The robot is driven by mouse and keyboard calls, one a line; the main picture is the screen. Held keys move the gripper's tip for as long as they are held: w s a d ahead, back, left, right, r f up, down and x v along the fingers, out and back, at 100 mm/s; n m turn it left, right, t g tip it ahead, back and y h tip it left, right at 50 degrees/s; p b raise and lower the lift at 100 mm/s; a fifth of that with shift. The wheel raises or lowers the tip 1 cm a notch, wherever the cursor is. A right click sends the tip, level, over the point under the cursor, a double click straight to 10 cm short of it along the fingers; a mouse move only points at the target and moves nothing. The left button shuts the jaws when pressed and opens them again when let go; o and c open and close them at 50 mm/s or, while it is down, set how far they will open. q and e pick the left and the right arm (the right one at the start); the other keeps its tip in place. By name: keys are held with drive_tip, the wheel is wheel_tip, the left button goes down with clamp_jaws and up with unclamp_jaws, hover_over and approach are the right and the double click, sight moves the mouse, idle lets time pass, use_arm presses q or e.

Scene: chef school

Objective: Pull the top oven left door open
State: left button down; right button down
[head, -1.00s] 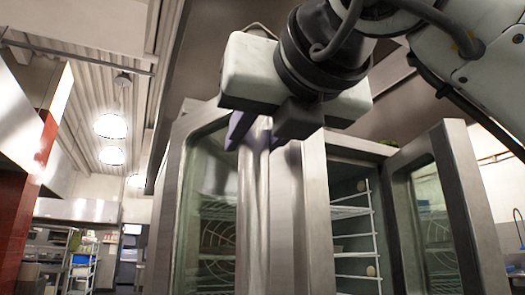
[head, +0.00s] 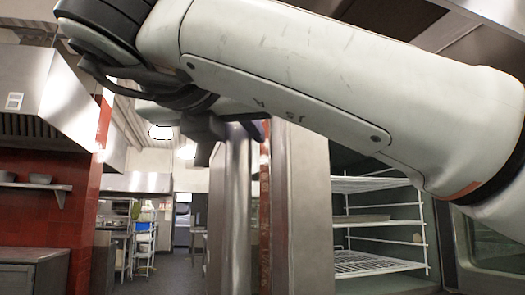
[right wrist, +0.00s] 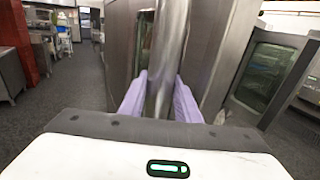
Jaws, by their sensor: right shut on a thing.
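The top oven's left door (head: 300,200) shows almost edge-on in the head view, standing out from the oven. Its tall vertical steel handle (head: 238,210) is on the left of it. My right gripper (head: 228,125) is at the upper part of this handle, mostly covered by my own arm. In the right wrist view, the purple fingers of my right gripper (right wrist: 160,100) are on both sides of the handle (right wrist: 161,60), shut on it. The oven's inside with white wire racks (head: 365,262) is visible right of the door. My left gripper is not in view.
The oven's right door (head: 490,250) stands open at the right. A steel counter (head: 30,275) and red tiled wall (head: 40,220) are at the left. Free dark floor (head: 180,270) runs back along an aisle toward shelving (head: 145,240).

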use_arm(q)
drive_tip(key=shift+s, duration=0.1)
use_arm(e)
drive_tip(key=shift+d, duration=0.1)
drive_tip(key=c, duration=1.3)
unclamp_jaws()
drive_tip(key=shift+d, duration=0.1)
drive_tip(key=shift+c, duration=0.2)
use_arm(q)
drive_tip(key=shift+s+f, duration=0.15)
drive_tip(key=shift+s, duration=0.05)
use_arm(e)
drive_tip(key=shift+r, duration=0.1)
use_arm(q)
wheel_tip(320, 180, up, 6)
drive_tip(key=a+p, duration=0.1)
drive_tip(key=p, duration=0.7)
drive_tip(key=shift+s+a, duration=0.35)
use_arm(e)
wheel_tip(320, 180, up, 10)
drive_tip(key=shift+a, duration=0.2)
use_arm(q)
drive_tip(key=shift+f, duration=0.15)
use_arm(e)
drive_tip(key=shift+s, duration=0.1)
